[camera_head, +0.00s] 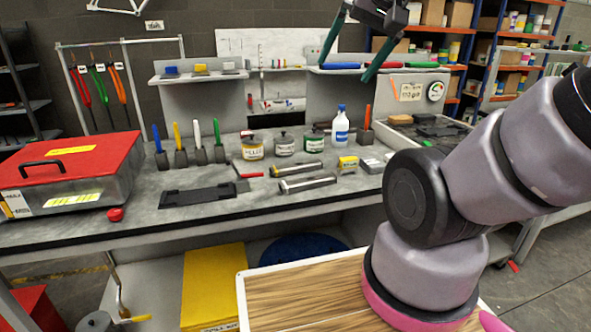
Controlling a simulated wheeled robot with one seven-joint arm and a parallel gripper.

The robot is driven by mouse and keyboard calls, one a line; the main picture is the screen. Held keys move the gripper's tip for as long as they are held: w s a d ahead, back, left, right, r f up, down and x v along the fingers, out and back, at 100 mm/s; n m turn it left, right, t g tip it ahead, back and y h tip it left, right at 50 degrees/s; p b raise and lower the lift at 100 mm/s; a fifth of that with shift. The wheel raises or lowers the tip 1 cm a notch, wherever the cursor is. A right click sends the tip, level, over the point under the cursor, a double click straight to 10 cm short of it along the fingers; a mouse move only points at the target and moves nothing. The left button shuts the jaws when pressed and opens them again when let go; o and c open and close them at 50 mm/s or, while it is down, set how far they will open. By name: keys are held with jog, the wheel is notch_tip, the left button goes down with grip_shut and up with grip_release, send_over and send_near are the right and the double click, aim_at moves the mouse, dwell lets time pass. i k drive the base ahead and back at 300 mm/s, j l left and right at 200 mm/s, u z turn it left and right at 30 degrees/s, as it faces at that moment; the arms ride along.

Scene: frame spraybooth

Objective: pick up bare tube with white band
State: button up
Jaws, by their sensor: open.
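Two bare metal tubes lie on the grey bench top near its front middle. The rear tube (297,168) is shorter and has a yellowish left end. The front tube (308,184) is slightly longer, with a pale left end. The bands are too small to tell surely which tube has the white one. My gripper (344,71) hangs at the top of the picture, well above the bench in front of the back panel. Its two dark green fingers are spread apart with nothing between them. It touches neither tube.
Behind the tubes stand several jars (284,145) and a white-blue bottle (341,127). A small yellow box (348,163) lies to their right. A black tray (198,194) and red toolbox (75,175) are to the left. Upright coloured tools (179,145) stand at the back left.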

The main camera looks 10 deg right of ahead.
aim_at(314, 182)
jog(key=i+l, duration=0.1)
jog(key=l, duration=0.35)
jog(key=i+l+u, duration=0.1)
jog(key=l, duration=0.35)
jog(key=i+l, duration=0.1)
jog(key=l, duration=0.35)
